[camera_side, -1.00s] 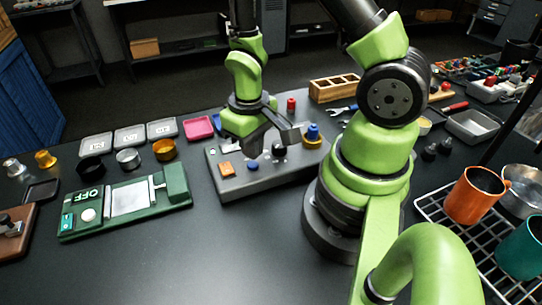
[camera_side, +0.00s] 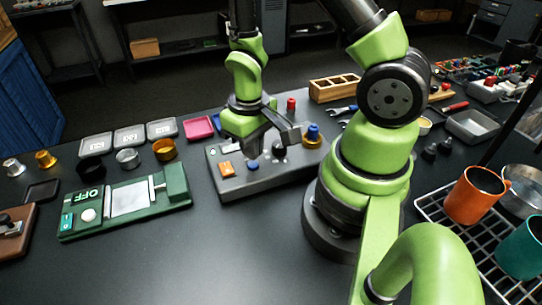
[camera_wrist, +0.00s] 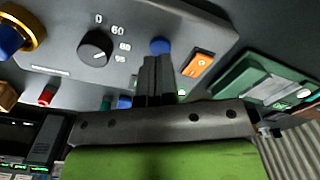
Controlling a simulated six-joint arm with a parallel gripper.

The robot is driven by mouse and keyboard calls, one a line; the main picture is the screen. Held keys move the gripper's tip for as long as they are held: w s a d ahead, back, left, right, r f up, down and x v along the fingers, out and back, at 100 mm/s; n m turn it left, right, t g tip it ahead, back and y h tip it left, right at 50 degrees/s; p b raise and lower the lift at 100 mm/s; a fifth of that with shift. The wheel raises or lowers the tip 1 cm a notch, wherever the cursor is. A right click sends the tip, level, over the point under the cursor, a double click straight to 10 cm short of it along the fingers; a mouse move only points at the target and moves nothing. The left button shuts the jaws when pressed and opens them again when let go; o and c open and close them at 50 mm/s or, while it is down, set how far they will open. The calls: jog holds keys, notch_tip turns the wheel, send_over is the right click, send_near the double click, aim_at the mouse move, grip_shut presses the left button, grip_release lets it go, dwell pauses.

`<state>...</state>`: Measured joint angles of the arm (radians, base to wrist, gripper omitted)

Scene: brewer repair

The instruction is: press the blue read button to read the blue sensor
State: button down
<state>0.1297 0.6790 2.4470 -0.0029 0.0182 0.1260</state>
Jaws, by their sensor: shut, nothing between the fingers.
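The grey control panel (camera_side: 232,187) lies on the bench in front of my arm. A round blue button (camera_side: 253,165) sits on it, between an orange rocker switch and a black dial. In the wrist view the blue button (camera_wrist: 160,46) is just beyond my fingertips, which hide its near edge. My gripper (camera_wrist: 158,60) is shut and empty. In the side view my gripper (camera_side: 255,156) points down just above the blue button; contact cannot be told. A blue-topped part in a gold ring (camera_side: 313,134) stands at the panel's right end.
The orange switch (camera_wrist: 198,65) and the dial (camera_wrist: 95,48) flank the blue button closely. A green device marked OFF (camera_side: 125,207) lies to the left. Small trays and a pink dish (camera_side: 198,127) lie behind. The front bench is clear.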

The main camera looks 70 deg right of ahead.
jog(key=shift+f, duration=0.25)
jog(key=shift+f, duration=1)
jog(key=shift+r, duration=2.2)
notch_tip(320, 180, up, 6)
jog(key=shift+r, duration=0.1)
dwell(0.3)
